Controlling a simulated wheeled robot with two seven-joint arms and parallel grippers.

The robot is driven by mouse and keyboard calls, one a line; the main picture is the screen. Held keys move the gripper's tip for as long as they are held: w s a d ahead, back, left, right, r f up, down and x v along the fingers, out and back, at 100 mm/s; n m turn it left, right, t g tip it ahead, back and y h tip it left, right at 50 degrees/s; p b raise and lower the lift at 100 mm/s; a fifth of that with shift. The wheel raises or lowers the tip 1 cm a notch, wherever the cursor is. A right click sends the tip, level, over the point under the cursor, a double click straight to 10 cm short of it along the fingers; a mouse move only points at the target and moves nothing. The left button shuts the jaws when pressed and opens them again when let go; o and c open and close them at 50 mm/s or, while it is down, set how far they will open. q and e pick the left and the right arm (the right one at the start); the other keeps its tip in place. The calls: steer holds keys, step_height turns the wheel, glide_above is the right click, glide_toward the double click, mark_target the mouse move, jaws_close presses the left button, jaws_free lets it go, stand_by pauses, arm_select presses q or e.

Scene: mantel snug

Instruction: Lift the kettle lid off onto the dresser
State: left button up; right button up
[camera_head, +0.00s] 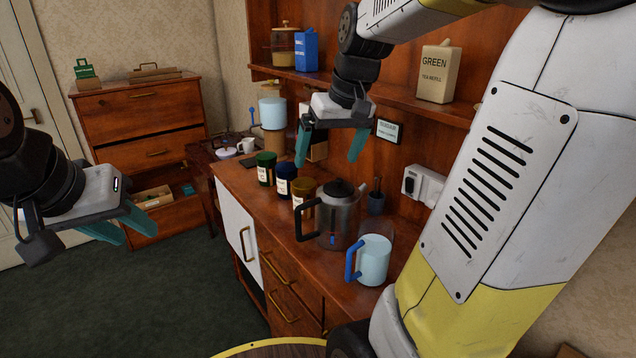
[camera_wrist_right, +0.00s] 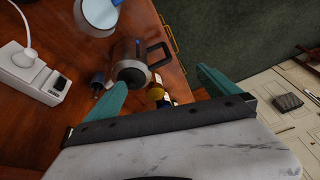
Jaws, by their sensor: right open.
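The steel kettle (camera_head: 345,222) stands upright on the dresser (camera_head: 284,268) top, its black handle towards the left. Its dark lid (camera_head: 337,189) is seated on top. In the right wrist view the kettle (camera_wrist_right: 124,52) and lid (camera_wrist_right: 132,74) show from above. My right gripper (camera_head: 328,160) is open and empty, pointing down above the kettle, clear of the lid. In the right wrist view the lid lies beyond and between its fingers (camera_wrist_right: 160,88). My left gripper (camera_head: 138,238) is open and empty at the left, over the floor and far from the kettle.
A pale jug with a blue handle (camera_head: 374,262) stands close in front at right. A dark pot (camera_head: 376,202) and wall socket (camera_head: 424,186) are behind. The shelf (camera_head: 405,98) overhangs the back.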

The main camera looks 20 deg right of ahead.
mark_target(340, 179)
steer(key=w+d+f+g+h, duration=0.1)
steer(key=w+d+f, duration=0.2)
steer(key=w+d, duration=0.15)
steer(key=w+d+f+g, duration=0.1)
steer(key=w+d+f, duration=0.2)
steer(key=w, duration=0.3)
steer(key=shift+n, duration=0.3)
steer(key=f, duration=0.7)
steer(key=shift+w+a+f, duration=0.15)
steer(key=shift+w+f, duration=0.05)
steer(key=shift+w, duration=0.2)
steer(key=shift+c, duration=0.4)
steer(key=c, duration=1.3)
steer(key=shift+r, duration=0.15)
